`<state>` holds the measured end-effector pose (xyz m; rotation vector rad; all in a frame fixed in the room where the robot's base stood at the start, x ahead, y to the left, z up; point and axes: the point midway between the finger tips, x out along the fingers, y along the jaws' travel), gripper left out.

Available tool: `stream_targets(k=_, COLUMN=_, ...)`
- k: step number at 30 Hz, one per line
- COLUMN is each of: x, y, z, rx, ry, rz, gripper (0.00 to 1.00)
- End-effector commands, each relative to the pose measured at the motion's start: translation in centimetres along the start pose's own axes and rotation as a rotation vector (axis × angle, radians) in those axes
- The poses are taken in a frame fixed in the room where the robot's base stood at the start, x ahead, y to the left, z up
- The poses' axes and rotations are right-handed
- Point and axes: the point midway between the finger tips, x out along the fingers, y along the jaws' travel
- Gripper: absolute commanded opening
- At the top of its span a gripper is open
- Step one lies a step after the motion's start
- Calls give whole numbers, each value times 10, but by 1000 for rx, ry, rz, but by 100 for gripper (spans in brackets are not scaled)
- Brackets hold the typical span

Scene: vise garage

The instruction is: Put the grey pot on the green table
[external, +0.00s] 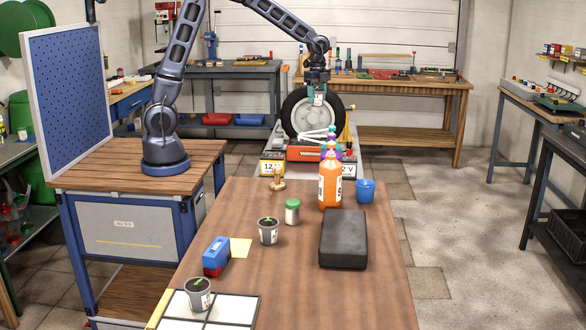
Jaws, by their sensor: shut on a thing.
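My gripper (318,97) hangs high above the far end of the brown table, in front of a black tyre. Its teal fingers are shut on a small pale grey thing with a white label. It is too small to tell surely whether this is a grey pot. One grey pot with a green sprout (268,233) stands upright on the brown table. Another grey pot with a sprout (198,297) stands at the near left on a white panelled tray. My gripper is far from both. No tabletop shows clearly as green.
The brown table (300,295) also holds an orange bottle (330,187), a blue cup (366,191), a black case (343,240), a green-lidded jar (292,213) and a blue-red block (216,257). The tyre (297,115) stands behind. Workbenches line the back and right; the right floor is open.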

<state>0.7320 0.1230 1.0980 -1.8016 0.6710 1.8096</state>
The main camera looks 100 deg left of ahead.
Motion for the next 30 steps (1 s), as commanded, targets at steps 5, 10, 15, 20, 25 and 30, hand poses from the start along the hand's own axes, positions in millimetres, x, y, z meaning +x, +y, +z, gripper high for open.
stream_targets(k=5, x=0, y=-16, z=58, rx=-115, ry=2, rz=-1, gripper=30)
stream_targets(k=10, x=2, y=-22, z=95, rx=-192, ry=3, rz=0, gripper=30)
stream_targets(k=15, x=2, y=-26, z=125, rx=-252, ry=5, rz=1, gripper=30)
stream_targets(k=20, x=43, y=-24, z=120, rx=-243, ry=2, rz=6, gripper=30)
stream_targets(k=25, x=82, y=-24, z=120, rx=-243, ry=3, rz=5, gripper=30)
stream_targets(k=30, x=116, y=-25, z=119, rx=-243, ry=4, rz=4, gripper=30)
